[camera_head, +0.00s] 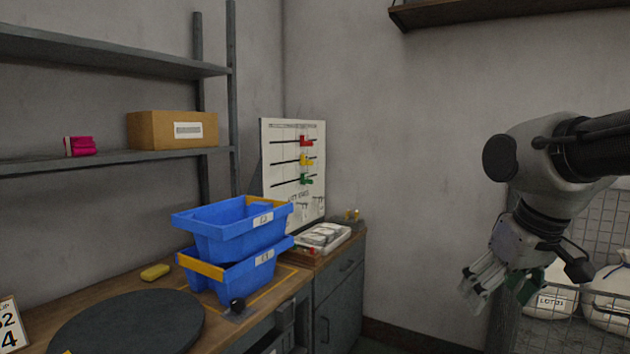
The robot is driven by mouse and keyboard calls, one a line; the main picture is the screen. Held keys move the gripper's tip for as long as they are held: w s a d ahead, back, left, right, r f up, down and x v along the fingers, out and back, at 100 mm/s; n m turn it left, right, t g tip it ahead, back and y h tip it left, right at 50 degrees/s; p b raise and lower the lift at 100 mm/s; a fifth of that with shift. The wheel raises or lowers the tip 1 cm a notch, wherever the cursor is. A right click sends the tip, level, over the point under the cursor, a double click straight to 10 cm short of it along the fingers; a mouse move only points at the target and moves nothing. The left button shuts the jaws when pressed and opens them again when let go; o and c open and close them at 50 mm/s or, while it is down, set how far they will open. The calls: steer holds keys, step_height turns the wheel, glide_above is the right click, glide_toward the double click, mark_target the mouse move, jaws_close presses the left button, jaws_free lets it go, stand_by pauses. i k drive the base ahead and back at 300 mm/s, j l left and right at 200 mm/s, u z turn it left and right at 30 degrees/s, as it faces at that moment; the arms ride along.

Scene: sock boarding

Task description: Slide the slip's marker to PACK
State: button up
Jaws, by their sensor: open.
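A white board (280,140) stands upright at the far end of the bench, with several columns and horizontal black slots. A red marker (306,141), a yellow marker (306,160) and a green marker (306,180) sit one above another, each on its own slot, right of the board's middle. The column labels are too small to read. My gripper (480,288) is open at the right, pointing down, well apart from the board.
Two stacked blue bins (230,240) stand on the bench in front of the board. A dark round disc (130,322), a yellow block (155,272) and a tray of white packets (320,238) lie on the bench. A wire cage with white sacks (550,300) is behind my gripper.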

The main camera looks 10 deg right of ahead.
mark_target(304, 180)
steer(key=i+l, duration=0.25)
steer(key=i, duration=0.25)
steer(key=i+l, duration=0.25)
steer(key=i, duration=0.2)
steer(key=i+l, duration=0.2)
steer(key=i, duration=0.3)
steer(key=i+l, duration=0.25)
steer(key=i, duration=0.2)
steer(key=i+l, duration=0.25)
steer(key=i, duration=0.25)
steer(key=z, duration=0.05)
